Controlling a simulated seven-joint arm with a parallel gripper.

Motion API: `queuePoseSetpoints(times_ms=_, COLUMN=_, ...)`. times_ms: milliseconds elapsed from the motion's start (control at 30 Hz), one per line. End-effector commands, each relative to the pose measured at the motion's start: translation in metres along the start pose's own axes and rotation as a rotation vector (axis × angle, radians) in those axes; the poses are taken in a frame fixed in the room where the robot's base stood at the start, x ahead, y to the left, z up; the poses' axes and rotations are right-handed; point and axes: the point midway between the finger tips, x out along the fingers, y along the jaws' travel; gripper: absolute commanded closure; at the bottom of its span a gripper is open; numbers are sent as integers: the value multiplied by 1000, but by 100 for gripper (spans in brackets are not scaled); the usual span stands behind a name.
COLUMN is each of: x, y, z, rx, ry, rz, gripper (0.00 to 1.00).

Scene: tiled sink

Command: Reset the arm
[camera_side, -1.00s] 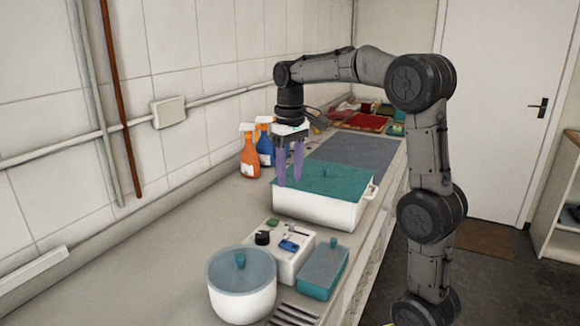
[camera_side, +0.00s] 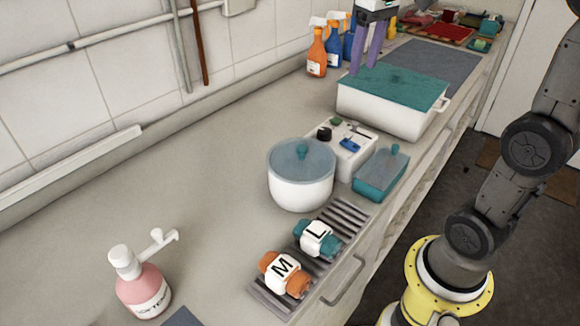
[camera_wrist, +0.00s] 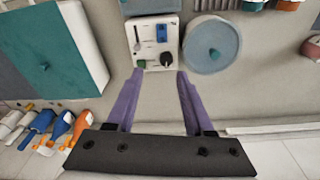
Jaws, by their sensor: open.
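My gripper (camera_side: 363,68) hangs over the counter with its two purple fingers pointing down. They overlap the back left edge of a white rectangular pot with a teal lid (camera_side: 400,108) in the side view. In the wrist view the fingers (camera_wrist: 158,74) are apart with nothing between them, and the teal-lidded pot (camera_wrist: 45,60) is to their left. The upper part of the gripper is cut off at the top of the side view. Whether the fingertips touch anything cannot be told.
A round white pot (camera_side: 300,180), a white control box (camera_side: 345,148) and a teal box (camera_side: 382,175) stand nearer. Items marked M (camera_side: 284,275) and L (camera_side: 317,238) lie on a rack. A pink soap bottle (camera_side: 143,285) and spray bottles (camera_side: 317,52) line the wall side. The counter's left middle is clear.

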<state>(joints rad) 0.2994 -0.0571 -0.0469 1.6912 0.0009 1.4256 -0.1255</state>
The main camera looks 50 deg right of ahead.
Motion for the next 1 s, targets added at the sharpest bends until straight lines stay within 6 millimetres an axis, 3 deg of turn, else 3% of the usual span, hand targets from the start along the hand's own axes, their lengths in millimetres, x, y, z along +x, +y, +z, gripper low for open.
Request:
queuePoseSetpoints(times_ms=100, x=-8, y=-27, z=40, rx=-69, ry=72, rz=-4, gripper=48)
queuePoseSetpoints(times_ms=267, x=1, y=-51, z=91, rx=-140, ry=168, rz=-18, gripper=48)
queuePoseSetpoints(times_ms=500, x=47, y=-68, z=156, rx=-202, ry=301, rz=-52, gripper=48)
queuePoseSetpoints(times_ms=700, x=84, y=-68, z=173, rx=-180, ry=335, rz=-64, gripper=48)
queuePoseSetpoints(times_ms=1000, x=83, y=-70, z=166, rx=-162, ry=365, rz=-68, gripper=48)
